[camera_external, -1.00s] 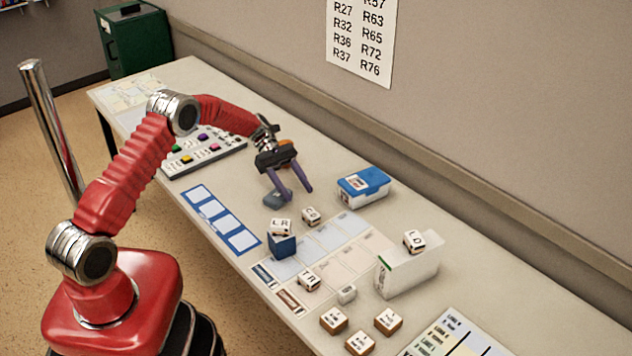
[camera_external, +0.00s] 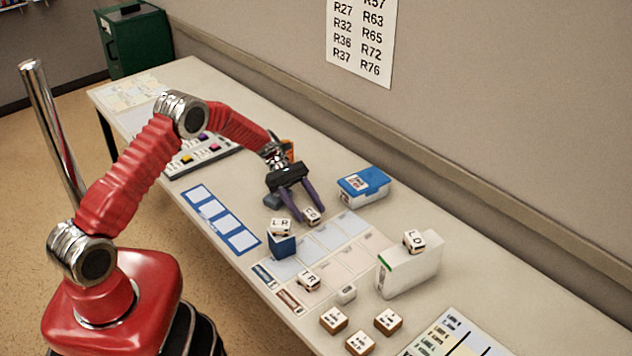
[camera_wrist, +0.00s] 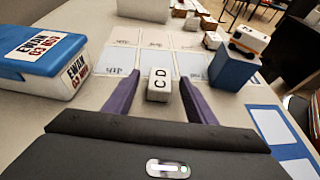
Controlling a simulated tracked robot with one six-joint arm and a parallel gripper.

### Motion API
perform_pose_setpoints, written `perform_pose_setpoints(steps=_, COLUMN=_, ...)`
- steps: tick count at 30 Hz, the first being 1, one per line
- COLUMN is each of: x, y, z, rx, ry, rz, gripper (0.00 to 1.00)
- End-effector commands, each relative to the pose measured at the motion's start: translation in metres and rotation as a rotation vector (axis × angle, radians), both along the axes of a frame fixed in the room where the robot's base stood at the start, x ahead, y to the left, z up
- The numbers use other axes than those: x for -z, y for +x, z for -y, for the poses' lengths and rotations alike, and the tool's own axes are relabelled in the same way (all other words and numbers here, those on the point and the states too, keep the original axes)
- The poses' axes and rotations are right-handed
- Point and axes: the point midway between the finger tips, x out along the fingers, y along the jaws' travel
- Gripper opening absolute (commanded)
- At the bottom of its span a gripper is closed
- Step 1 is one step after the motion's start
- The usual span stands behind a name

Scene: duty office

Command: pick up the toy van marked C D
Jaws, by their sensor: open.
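The toy van marked C D (camera_wrist: 159,84) is a small white block-like van with black letters. In the wrist view it stands upright between the fingertips of my gripper (camera_wrist: 160,92), which is open with one purple finger on each side. In the external view the van (camera_external: 312,216) is on the table at the upper left corner of the printed grid, partly covered by a finger of my gripper (camera_external: 298,212). I cannot tell whether either finger touches it.
A blue-lidded box (camera_external: 364,186) stands to the right. A blue block (camera_external: 282,246) bears a van marked L R (camera_external: 280,227) close by at lower left. A white box (camera_external: 409,268) bears a van marked L D (camera_external: 414,241). Several other small blocks stand toward the front.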

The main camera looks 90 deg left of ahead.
Motion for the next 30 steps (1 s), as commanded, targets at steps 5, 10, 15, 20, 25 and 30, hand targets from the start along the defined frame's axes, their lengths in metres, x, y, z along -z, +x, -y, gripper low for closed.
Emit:
perform_pose_setpoints(steps=5, x=0.0068, y=0.0103, z=0.0132, rx=0.001, ry=0.001, rz=0.0, gripper=0.51)
perform_pose_setpoints(steps=10, x=0.0076, y=0.0114, z=0.0143, rx=-0.001, ry=0.002, rz=0.0, gripper=0.51)
perform_pose_setpoints(steps=15, x=0.0075, y=0.0113, z=0.0141, rx=-0.001, ry=0.002, rz=0.0, gripper=0.51)
perform_pose_setpoints(steps=20, x=0.0075, y=0.0113, z=0.0141, rx=-0.001, ry=0.001, rz=0.001, gripper=0.51)
perform_pose_setpoints(steps=25, x=0.0075, y=0.0112, z=0.0141, rx=-0.001, ry=0.0, rz=0.0, gripper=0.44)
perform_pose_setpoints(steps=30, x=0.0074, y=0.0112, z=0.0142, rx=-0.001, ry=0.0, rz=0.0, gripper=0.32)
